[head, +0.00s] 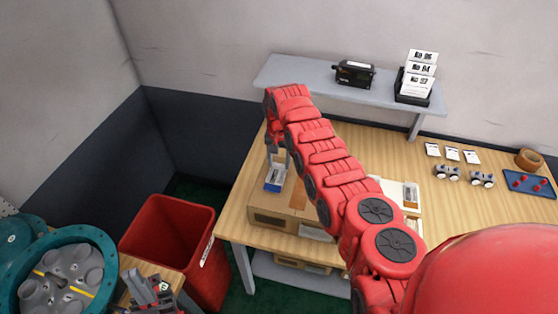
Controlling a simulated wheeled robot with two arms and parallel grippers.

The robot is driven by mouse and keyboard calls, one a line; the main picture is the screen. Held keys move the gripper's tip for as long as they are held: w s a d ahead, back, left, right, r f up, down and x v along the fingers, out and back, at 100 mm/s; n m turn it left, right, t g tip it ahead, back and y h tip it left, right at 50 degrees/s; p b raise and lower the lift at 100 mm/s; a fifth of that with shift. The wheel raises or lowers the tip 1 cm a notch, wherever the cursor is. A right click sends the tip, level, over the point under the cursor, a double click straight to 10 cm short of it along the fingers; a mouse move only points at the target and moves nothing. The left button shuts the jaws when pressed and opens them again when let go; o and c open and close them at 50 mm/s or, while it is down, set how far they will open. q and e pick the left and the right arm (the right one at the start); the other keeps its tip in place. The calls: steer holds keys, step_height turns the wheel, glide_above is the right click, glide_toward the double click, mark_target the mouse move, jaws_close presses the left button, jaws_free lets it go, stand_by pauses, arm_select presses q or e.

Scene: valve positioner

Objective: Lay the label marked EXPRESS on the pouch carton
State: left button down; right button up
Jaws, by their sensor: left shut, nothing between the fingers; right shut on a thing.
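A brown carton (268,216) sits at the left end of the wooden table; I cannot tell from any print that it is the pouch carton. My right gripper (276,166) is shut on a small white and blue label (274,182) and holds it at the carton's top. I cannot tell whether the label touches the carton, and its print is too small to read. My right arm hides part of the carton. Three small white labels (452,154) lie in a row further right on the table. My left gripper (152,286) is shut and empty, low at the left.
A red bin (172,238) stands left of the table. A grey shelf (310,76) at the back carries a black device (354,73) and a card holder (414,86). Small metal fittings (466,176), a tape roll (528,158) and a blue tray (524,184) lie at the right.

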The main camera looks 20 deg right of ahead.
steer(key=shift+f+b, duration=0.5)
steer(key=shift+b, duration=0.3)
stand_by(1.2)
steer(key=o, duration=1.4)
steer(key=shift+c, duration=0.2)
